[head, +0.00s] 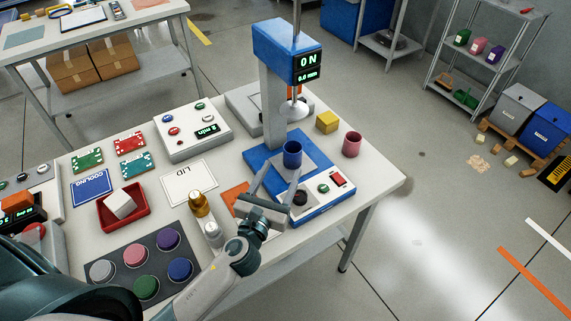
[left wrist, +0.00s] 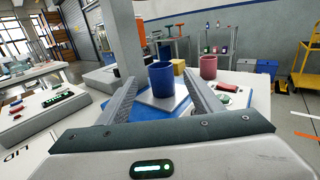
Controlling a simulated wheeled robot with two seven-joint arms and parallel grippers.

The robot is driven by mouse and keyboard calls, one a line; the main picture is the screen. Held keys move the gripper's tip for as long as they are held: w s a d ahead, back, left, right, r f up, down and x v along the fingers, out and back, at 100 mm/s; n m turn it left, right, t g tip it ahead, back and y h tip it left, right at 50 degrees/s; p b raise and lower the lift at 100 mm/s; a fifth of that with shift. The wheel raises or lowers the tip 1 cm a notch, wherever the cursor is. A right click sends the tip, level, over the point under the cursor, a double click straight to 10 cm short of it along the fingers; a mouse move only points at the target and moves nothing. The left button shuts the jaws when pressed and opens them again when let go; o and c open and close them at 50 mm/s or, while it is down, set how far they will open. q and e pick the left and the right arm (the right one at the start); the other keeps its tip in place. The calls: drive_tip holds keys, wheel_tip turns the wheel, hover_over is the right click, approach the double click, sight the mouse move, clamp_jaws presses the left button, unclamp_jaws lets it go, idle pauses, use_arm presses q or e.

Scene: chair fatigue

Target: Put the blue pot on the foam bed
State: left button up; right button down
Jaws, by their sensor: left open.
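The blue pot (head: 292,154) stands upright on a pale grey plate (head: 311,168) on the blue base of the press. It also shows in the left wrist view (left wrist: 161,78), centred between my fingers with a gap on each side. My left gripper (head: 281,171) is open and empty, its fingers pointing towards the pot from the near side. A dark mat (head: 126,266) with several coloured round pieces lies at the table's near left. I cannot tell whether the plate or this mat is the foam bed. My right gripper is not in view.
The press head (head: 294,107) hangs above and behind the pot, with its column (head: 274,105) to the left. A pink pot (head: 352,144) and a yellow block (head: 327,122) stand to the right.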

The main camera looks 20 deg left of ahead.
use_arm(q)
drive_tip(key=shift+s+b, duration=0.35)
drive_tip(key=shift+s, duration=1.7)
